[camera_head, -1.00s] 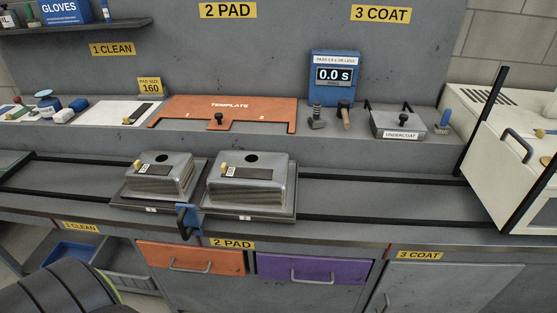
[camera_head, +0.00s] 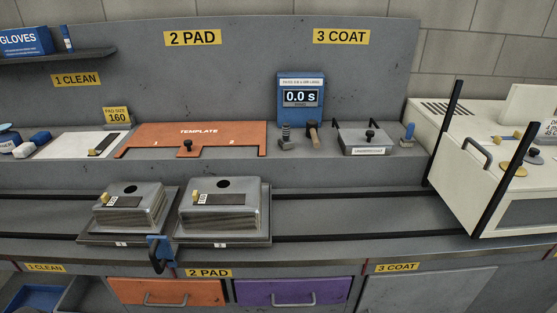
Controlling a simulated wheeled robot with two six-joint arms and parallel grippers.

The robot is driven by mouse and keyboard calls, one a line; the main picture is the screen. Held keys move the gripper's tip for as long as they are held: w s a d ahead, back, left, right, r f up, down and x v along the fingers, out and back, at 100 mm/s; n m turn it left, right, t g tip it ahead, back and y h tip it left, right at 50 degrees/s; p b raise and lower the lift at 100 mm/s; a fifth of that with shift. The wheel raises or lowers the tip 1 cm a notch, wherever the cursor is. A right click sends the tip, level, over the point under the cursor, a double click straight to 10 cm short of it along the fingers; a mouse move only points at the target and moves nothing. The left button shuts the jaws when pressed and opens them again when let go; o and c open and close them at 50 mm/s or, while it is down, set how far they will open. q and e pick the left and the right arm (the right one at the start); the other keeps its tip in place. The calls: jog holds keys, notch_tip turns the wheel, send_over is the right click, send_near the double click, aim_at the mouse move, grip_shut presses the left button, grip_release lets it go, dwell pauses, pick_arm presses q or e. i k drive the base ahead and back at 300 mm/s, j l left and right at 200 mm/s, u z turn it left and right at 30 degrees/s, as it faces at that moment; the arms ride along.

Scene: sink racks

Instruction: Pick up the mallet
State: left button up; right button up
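The mallet (camera_head: 312,130) stands on the raised back ledge, below the blue timer box. It has a dark head at the top and a short wooden handle pointing down toward the front. A dark and grey stamp-like tool (camera_head: 286,135) stands just to its left, close beside it. Neither of my grippers is in view, and nothing touches the mallet.
The blue timer (camera_head: 301,98) reading 0.0 s is behind the mallet. The undercoat tray (camera_head: 366,142) is to its right and the orange template (camera_head: 200,136) to its left. Two steel sinks (camera_head: 130,206) (camera_head: 222,204) sit on the rails in front. The rail bed right of them is clear.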

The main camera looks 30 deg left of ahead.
aim_at(312, 125)
jog(key=i+l+u, duration=0.1)
jog(key=i+l, duration=0.55)
jog(key=l, duration=0.2)
jog(key=i+l+u, duration=0.15)
jog(key=i+l, duration=0.15)
jog(key=l, duration=0.15)
